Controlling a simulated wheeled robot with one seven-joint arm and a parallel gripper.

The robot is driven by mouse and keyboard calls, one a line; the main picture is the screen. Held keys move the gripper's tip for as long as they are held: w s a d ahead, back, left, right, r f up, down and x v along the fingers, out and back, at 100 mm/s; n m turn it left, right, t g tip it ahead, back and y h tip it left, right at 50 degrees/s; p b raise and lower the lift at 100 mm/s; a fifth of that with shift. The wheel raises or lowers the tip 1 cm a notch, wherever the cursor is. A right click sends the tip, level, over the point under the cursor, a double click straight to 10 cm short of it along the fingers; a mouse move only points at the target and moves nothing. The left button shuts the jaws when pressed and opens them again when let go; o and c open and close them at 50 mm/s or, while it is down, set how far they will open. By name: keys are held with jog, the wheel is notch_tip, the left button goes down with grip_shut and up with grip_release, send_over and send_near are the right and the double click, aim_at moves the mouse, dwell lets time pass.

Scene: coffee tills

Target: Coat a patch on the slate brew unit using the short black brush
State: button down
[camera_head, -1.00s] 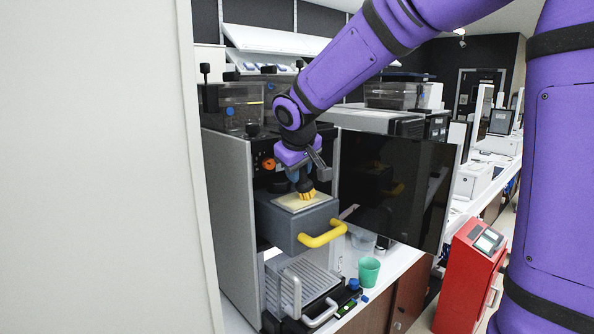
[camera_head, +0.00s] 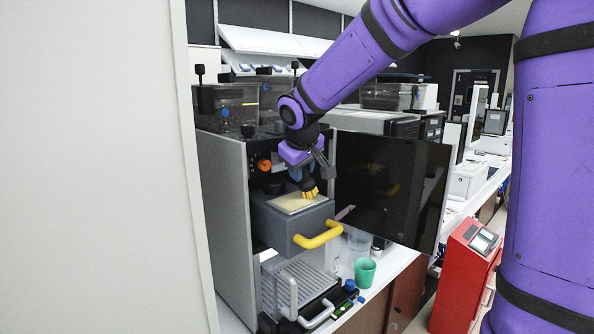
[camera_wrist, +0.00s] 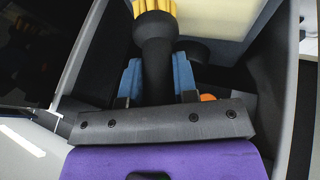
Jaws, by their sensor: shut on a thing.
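The slate brew unit (camera_head: 277,226) is a dark grey box with a yellow handle (camera_head: 318,236), set in the front of the coffee machine. A pale cream patch (camera_head: 291,203) lies on its top face; a cream surface also shows in the wrist view (camera_wrist: 222,22). My gripper (camera_head: 304,182) is above the unit, tilted down, its blue fingers shut on the short black brush (camera_wrist: 154,55). The brush's yellow bristles (camera_head: 310,194) are at the right part of the patch. I cannot tell whether they touch it.
A dark glossy panel (camera_head: 388,185) stands open just right of my gripper. A drip tray (camera_head: 303,290) with a grey handle is below the unit. A green cup (camera_head: 365,271) stands on the counter. A red cabinet (camera_head: 463,275) is at the right.

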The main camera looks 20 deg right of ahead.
jog(key=shift+d, duration=0.1)
dwell(0.3)
jog(key=shift+w+d, duration=0.2)
jog(key=shift+d, duration=0.35)
jog(key=shift+w+d, duration=0.2)
jog(key=shift+d, duration=0.3)
jog(key=shift+a, duration=0.15)
jog(key=shift+s+a, duration=0.2)
jog(key=shift+a, duration=0.3)
jog(key=shift+s+a, duration=0.2)
jog(key=shift+a, duration=0.3)
jog(key=shift+s+a, duration=0.2)
jog(key=shift+a, duration=0.4)
jog(key=shift+s+a, duration=0.15)
jog(key=shift+a, duration=0.4)
jog(key=shift+s+a, duration=0.2)
jog(key=shift+a, duration=0.35)
jog(key=shift+s+a, duration=0.15)
jog(key=shift+a, duration=0.4)
